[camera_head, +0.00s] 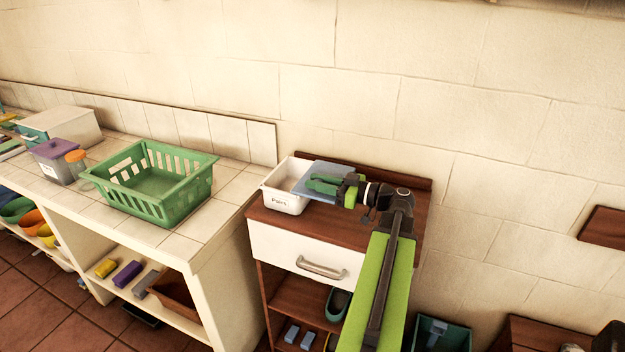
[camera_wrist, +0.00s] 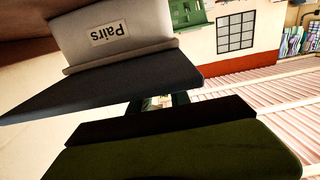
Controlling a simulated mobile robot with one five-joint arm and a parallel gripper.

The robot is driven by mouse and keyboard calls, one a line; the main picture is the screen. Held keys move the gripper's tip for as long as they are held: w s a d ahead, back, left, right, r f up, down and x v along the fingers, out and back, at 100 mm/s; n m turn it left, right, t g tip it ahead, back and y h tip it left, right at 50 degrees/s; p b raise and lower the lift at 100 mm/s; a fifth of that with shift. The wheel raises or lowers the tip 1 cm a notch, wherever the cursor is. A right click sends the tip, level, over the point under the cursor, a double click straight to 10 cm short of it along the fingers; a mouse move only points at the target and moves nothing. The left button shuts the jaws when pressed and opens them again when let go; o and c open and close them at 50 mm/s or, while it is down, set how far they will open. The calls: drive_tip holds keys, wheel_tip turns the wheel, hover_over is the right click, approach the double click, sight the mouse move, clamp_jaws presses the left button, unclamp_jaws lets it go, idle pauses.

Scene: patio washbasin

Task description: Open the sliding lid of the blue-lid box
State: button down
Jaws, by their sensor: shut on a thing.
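The white box (camera_head: 284,201) with a "Pairs" label stands on the brown top of a small cabinet. Its flat blue lid (camera_head: 327,170) sits shifted to the right, and the left part of the box is uncovered. My gripper (camera_head: 318,185) is at the lid, its green fingers over the lid's near part, shut on the lid. In the wrist view the box (camera_wrist: 115,28) appears upside down, with the dark lid (camera_wrist: 110,88) next to my gripper's green finger. The exact contact between fingers and lid is hidden.
A green basket (camera_head: 152,183) stands on the tiled counter to the left, beside a purple-lidded container (camera_head: 55,160) and an orange-lidded jar (camera_head: 76,162). The cabinet has a drawer with a metal handle (camera_head: 322,268). A raised back edge (camera_head: 390,182) and the wall lie behind the box.

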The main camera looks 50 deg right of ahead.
drive_tip(key=shift+s+d, duration=0.15)
drive_tip(key=shift+s, duration=0.05)
drive_tip(key=c, duration=1.3)
unclamp_jaws()
drive_tip(key=shift+w, duration=0.1)
drive_tip(key=shift+o, duration=0.5)
drive_tip(key=shift+w, duration=0.1)
wheel_tip(320, 180, up, 5)
drive_tip(key=p, duration=0.5)
drive_tip(key=s+d+r+p, duration=0.2)
drive_tip(key=s+r+p, duration=0.4)
drive_tip(key=s, duration=0.5)
drive_tip(key=shift+s+d, duration=0.2)
drive_tip(key=shift+d, duration=0.15)
